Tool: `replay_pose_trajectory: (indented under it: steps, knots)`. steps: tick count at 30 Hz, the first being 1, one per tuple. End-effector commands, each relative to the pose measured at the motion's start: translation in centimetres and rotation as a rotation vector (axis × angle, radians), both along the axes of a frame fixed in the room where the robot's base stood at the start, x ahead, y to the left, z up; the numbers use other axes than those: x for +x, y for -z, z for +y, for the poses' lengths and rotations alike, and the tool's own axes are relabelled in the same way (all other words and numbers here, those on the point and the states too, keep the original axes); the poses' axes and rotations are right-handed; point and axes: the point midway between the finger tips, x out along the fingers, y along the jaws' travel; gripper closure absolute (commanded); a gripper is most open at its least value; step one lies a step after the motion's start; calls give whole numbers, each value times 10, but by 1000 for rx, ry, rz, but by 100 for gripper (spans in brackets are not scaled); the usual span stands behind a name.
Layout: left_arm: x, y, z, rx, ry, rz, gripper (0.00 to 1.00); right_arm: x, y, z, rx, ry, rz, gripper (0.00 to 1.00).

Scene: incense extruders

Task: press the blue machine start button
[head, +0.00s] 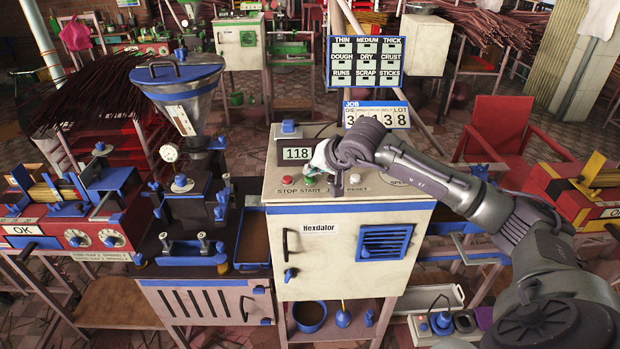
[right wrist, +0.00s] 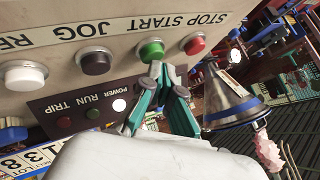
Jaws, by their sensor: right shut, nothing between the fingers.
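The blue-trimmed machine labelled Hexdalor (head: 348,255) stands in the middle of the head view, with a cream control panel on top. Its green START button (right wrist: 151,50) shows in the right wrist view, between the red STOP button (right wrist: 194,44) and the dark JOG button (right wrist: 96,61). My right gripper (right wrist: 160,70) is shut and empty, its teal fingertips at the green button's edge. I cannot tell whether they touch it. In the head view, my right gripper (head: 312,180) is over the panel by the START label and largely hides that button. My left gripper is not in view.
A blue-rimmed hopper (head: 180,75) rises left of the panel. A job sign (head: 376,115) stands behind it. A red chair (head: 497,135) is at the back right.

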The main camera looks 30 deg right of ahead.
Motion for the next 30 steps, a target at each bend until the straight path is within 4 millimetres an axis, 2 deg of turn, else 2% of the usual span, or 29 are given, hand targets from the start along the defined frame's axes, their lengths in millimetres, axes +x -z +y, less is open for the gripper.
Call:
replay_pose_trajectory:
  steps: [30]
  knots:
    - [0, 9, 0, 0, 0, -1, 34, 0, 9, 0, 0, -1, 2, 100]
